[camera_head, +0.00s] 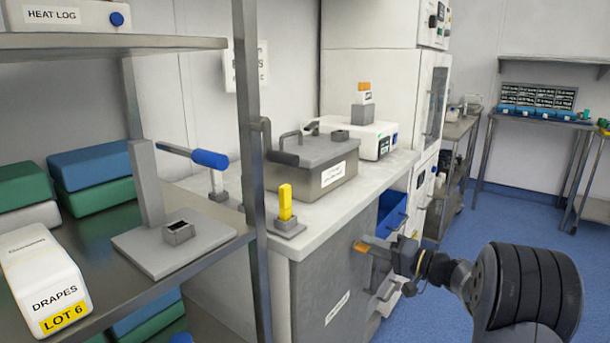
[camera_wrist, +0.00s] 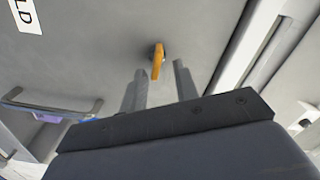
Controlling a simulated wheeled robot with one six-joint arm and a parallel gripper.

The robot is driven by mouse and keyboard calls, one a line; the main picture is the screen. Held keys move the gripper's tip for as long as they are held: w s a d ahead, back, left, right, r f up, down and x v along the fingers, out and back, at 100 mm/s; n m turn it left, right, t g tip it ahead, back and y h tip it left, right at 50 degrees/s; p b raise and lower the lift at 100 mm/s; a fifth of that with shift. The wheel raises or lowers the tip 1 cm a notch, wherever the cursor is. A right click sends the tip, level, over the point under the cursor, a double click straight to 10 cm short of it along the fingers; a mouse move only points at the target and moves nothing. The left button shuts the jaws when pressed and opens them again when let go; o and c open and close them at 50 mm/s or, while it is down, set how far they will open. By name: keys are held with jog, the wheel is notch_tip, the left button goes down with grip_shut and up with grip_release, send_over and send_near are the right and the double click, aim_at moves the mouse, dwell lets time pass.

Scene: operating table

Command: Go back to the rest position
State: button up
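My gripper (camera_head: 376,248) is beside the grey cabinet front below the white counter. In the wrist view my gripper (camera_wrist: 160,78) has its two fingers apart. A small orange knob or latch (camera_wrist: 158,60) on the grey panel shows between and just beyond the fingertips. It also shows in the head view as an orange piece (camera_head: 361,246) at the fingertips. I cannot tell whether a finger touches it. My arm reaches in from the lower right.
The counter (camera_head: 305,235) holds a lidded grey box (camera_head: 312,168) and a yellow-handled switch (camera_head: 286,205). A blue open drawer (camera_head: 392,210) is close behind my gripper. A metal shelf (camera_head: 225,222) stands at left. Blue floor (camera_head: 455,290) is clear at right.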

jog(key=n, duration=0.4)
jog(key=n+p, duration=0.1)
jog(key=n, duration=0.1)
jog(key=shift+s+a+r, duration=0.15)
jog(key=shift+s+r, duration=0.05)
jog(key=shift+r, duration=0.1)
jog(key=n+p, duration=0.2)
jog(key=n, duration=0.1)
jog(key=shift+s+a+r, duration=0.1)
jog(key=shift+s+r, duration=0.05)
jog(key=n+p, duration=0.2)
jog(key=n, duration=0.1)
jog(key=shift+s+a+p, duration=0.1)
jog(key=shift+p, duration=0.3)
jog(key=shift+s+d, duration=0.15)
jog(key=shift+d, duration=0.15)
jog(key=shift+s+d, duration=0.4)
jog(key=shift+d, duration=0.05)
